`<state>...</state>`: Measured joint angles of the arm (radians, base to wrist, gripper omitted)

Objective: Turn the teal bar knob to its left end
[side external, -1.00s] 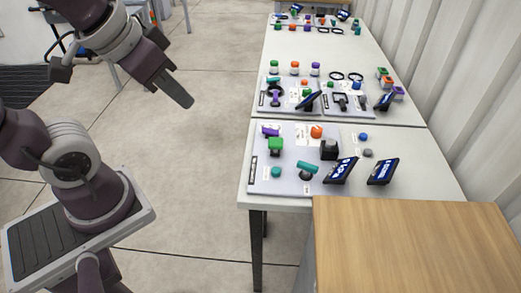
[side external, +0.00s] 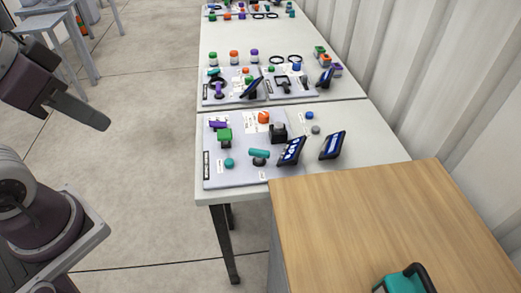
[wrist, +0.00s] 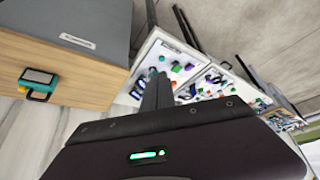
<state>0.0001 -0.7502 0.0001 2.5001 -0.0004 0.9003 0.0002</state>
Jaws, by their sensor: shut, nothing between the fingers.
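The teal bar knob (side external: 258,154) stands on the near grey-white panel (side external: 240,178) on the near table, at its front edge. Its bar lies roughly across the picture, on a dark stem. A round teal knob (side external: 229,162) sits to its left. My gripper (side external: 104,122) is shut and empty, in the air left of the table and well apart from the knob. In the wrist view its fingers (wrist: 157,90) are together and cover part of the panel. Which small teal spot there is the bar knob, I cannot tell.
Two tilted dark displays (side external: 291,150) (side external: 333,145) stand right of the knob. A green block knob (side external: 224,135) and a black block (side external: 278,132) are behind it. A wooden-topped cabinet (side external: 370,215) stands at the near right, bearing a teal-and-black item (side external: 405,280). Open floor lies left of the table.

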